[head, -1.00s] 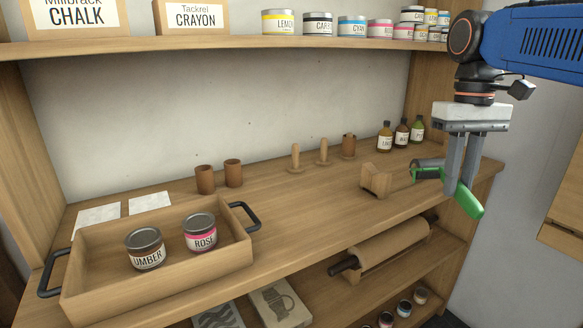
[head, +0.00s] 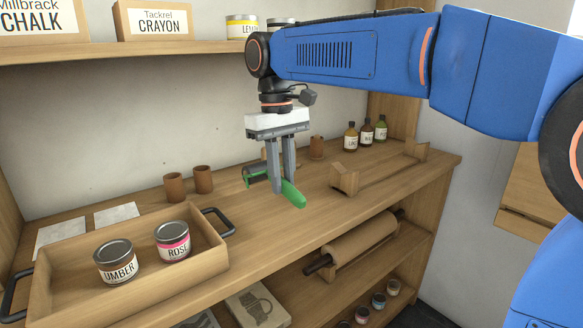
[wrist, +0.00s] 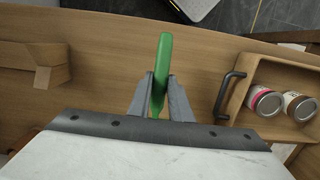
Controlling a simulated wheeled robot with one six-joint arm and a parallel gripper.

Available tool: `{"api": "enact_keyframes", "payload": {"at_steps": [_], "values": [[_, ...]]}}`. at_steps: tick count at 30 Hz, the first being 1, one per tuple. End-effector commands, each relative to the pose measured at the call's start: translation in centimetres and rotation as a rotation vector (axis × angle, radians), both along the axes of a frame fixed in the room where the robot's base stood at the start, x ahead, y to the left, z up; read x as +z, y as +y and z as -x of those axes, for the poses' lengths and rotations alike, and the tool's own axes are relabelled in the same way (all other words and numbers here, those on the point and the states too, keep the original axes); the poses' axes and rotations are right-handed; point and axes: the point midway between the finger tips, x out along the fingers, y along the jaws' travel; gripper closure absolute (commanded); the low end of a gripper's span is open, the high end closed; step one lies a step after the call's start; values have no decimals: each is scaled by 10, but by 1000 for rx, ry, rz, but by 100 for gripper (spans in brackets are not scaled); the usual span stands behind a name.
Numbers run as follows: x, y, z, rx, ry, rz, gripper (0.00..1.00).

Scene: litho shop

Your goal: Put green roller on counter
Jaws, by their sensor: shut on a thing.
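The green roller (head: 292,192) has a green handle and frame and a dark cylinder. My gripper (head: 284,186) is shut on its handle and holds it over the counter (head: 330,207), between the tray and the wooden rest. In the wrist view the green handle (wrist: 162,70) stands between my two fingers (wrist: 161,98), over bare wood of the counter (wrist: 110,60). In the head view the fingers partly hide the roller. I cannot tell whether it touches the counter.
A wooden tray (head: 135,272) with umber and rose cans stands at the left. A wooden rest (head: 344,180) is to the right. A shelf (head: 120,43) with boxes and cans hangs above. The counter's front middle is clear.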

Motion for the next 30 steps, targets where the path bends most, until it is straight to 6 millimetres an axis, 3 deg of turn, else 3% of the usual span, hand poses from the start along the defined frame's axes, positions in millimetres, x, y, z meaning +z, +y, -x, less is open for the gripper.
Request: {"api": "enact_keyframes", "payload": {"at_steps": [15,30], "values": [[-45,0,0,0,1,1,100],[-52,0,0,0,0,0,100]]}}
